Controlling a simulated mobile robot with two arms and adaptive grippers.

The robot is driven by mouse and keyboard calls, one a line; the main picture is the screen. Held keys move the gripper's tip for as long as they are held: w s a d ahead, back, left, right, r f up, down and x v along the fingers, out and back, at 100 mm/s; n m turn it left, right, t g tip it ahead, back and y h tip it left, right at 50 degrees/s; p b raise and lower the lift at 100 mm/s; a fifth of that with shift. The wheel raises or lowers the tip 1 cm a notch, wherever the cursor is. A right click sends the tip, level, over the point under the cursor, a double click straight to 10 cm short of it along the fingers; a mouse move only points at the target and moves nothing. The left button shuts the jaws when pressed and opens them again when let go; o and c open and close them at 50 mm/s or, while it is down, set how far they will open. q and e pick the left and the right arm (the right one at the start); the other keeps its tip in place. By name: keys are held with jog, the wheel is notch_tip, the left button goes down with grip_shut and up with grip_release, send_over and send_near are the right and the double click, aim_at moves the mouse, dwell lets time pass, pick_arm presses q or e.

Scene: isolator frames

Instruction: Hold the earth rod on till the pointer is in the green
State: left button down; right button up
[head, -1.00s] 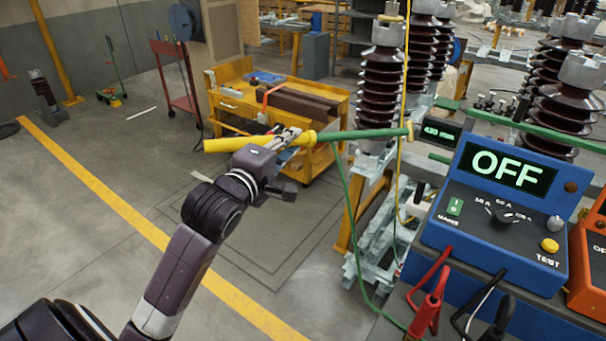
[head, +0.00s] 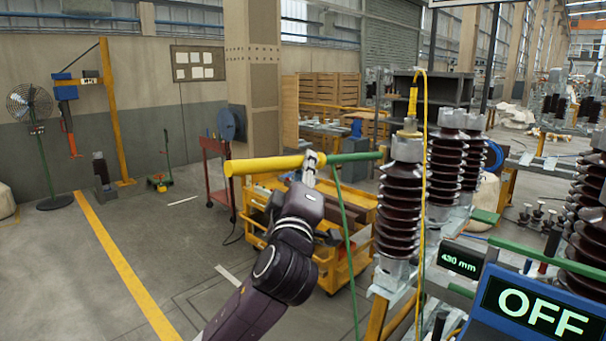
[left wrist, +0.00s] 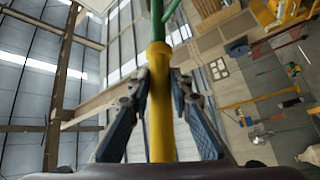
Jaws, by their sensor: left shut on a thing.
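The earth rod has a yellow handle (head: 262,165) and a green shaft (head: 350,157), and lies almost level in the head view. My left gripper (head: 312,168) is shut on it near the yellow-green join. The rod's right tip shows beside the metal cap of the nearest brown insulator (head: 402,195); I cannot tell whether they touch. A green cable (head: 345,215) hangs from the rod. In the left wrist view the yellow handle (left wrist: 159,115) runs between the fingers of my left gripper (left wrist: 158,88). No pointer or green band shows. My right gripper is not in view.
A blue tester (head: 530,315) at the lower right reads OFF. A small display (head: 462,260) reads about 430 mm. A yellow cable (head: 424,180) hangs by the insulators. A yellow cart (head: 335,270) stands behind my arm. The floor at left is mostly clear.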

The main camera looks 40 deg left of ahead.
aim_at(336, 157)
pick_arm(q)
jog(key=w, duration=0.3)
jog(key=shift+d+r+p, duration=0.1)
jog(key=shift+d+p, duration=0.1)
jog(key=shift+p, duration=0.15)
jog(key=w+p, duration=0.1)
jog(key=w, duration=0.2)
jog(key=shift+w+d, duration=0.1)
jog(key=shift+w, duration=0.5)
jog(key=shift+w+d, duration=0.1)
jog(key=shift+w, duration=0.35)
pick_arm(e)
jog(key=shift+w+a+r, duration=0.1)
jog(key=shift+w+r, duration=0.15)
jog(key=shift+r, duration=0.3)
jog(key=shift+w+a+r, duration=0.1)
jog(key=shift+w+r, duration=0.1)
jog(key=shift+r, duration=0.3)
pick_arm(q)
jog(key=shift+w, duration=0.45)
pick_arm(e)
jog(key=shift+w+f, duration=0.1)
jog(key=shift+f, duration=0.05)
pick_arm(q)
jog(key=shift+w, duration=0.35)
pick_arm(e)
jog(key=shift+w+a+f, duration=0.1)
jog(key=shift+a+f, duration=0.05)
jog(key=shift+a, duration=0.15)
